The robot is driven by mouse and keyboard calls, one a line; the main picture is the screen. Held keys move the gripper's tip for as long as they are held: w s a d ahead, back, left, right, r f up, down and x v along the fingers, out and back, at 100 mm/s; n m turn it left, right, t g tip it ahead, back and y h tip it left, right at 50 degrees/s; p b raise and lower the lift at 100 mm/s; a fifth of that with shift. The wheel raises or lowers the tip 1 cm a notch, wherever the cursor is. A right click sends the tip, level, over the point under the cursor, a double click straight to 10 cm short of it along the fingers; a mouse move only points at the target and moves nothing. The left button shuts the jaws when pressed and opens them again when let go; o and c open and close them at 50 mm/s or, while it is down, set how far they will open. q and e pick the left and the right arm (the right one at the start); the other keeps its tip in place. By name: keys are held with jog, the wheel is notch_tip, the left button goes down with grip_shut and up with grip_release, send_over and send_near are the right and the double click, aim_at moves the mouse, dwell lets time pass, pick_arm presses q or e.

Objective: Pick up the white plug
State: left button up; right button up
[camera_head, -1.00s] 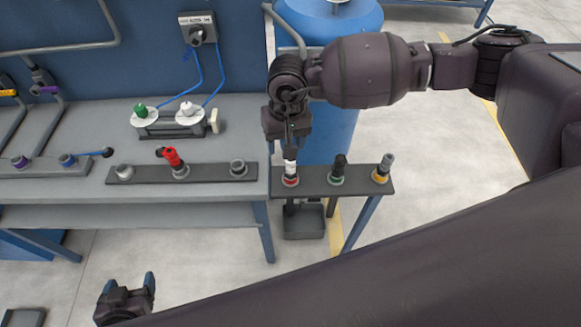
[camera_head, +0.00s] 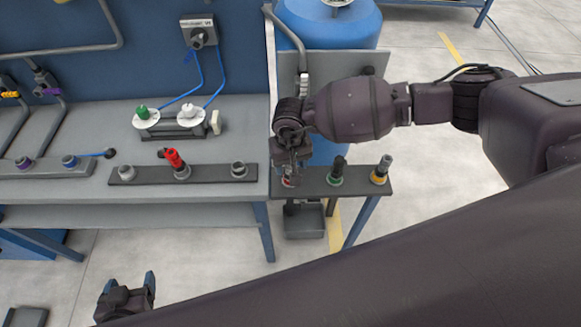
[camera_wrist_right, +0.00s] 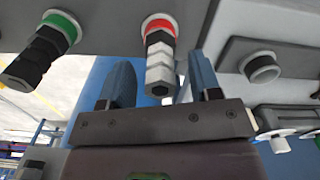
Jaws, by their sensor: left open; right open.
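The white plug (camera_wrist_right: 160,62) stands in a red-ringed socket (camera_wrist_right: 160,24) in the right wrist view. My right gripper (camera_wrist_right: 161,73) is open, with one blue finger on each side of the plug. The plug's end lies between the fingers, and I cannot tell whether either finger touches it. In the head view my right gripper (camera_head: 291,164) is over the left socket of the small dark shelf (camera_head: 309,183) and hides most of the plug. My left gripper (camera_head: 129,284) is open and empty, low at the left, far from the plug.
A dark plug in a green-ringed socket (camera_head: 337,171) and a grey plug in a yellow-ringed socket (camera_head: 381,170) stand on the same shelf. A red plug (camera_head: 175,160) stands on the strip to the left. A blue tank (camera_head: 330,30) is behind.

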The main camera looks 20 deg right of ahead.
jog(key=shift+f, duration=0.5)
grip_shut()
jog(key=shift+r, duration=0.15)
